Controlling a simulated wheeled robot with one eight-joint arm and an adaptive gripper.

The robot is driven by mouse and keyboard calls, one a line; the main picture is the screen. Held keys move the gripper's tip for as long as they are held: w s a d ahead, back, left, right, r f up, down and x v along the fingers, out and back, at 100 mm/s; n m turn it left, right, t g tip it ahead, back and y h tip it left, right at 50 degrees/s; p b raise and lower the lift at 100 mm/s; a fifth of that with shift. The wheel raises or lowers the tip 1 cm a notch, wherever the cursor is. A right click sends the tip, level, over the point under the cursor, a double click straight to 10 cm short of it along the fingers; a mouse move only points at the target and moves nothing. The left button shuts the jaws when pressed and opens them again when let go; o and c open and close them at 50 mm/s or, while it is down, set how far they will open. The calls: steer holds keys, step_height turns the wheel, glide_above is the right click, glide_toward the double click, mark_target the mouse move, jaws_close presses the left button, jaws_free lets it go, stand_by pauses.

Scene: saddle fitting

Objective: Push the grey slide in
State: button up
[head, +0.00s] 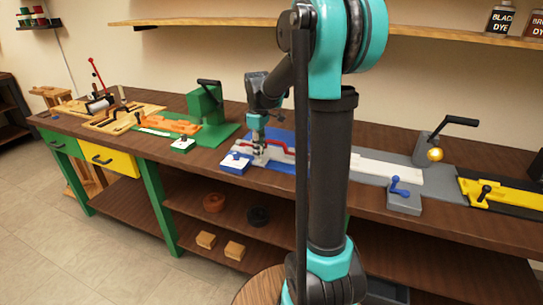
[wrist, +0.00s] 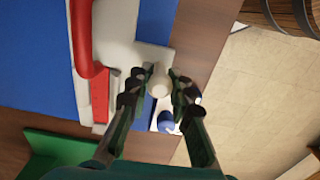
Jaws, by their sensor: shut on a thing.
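The grey slide (wrist: 150,56) is a pale plate with a round pale knob (wrist: 160,84) on it, on the blue station (wrist: 38,60). In the wrist view my gripper (wrist: 159,80) has one finger on each side of the knob and is shut on it. In the head view my gripper (head: 259,152) points down at the front left of the blue station (head: 280,136). The slide is mostly hidden there by my gripper and arm. A red handle (wrist: 84,45) lies along the left of the slide.
The green station (head: 205,105) with an orange part (head: 172,124) is to the left. A grey station (head: 404,202) and a yellow one (head: 490,196) are to the right.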

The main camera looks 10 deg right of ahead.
glide_above(271, 147)
steer(key=shift+s, duration=0.1)
steer(key=shift+o, duration=1.1)
steer(key=shift+w+d, duration=0.1)
steer(key=shift+w, duration=0.15)
stand_by(1.2)
steer(key=o, duration=0.6)
steer(key=shift+o, duration=0.2)
step_height(271, 147, up, 6)
stand_by(0.6)
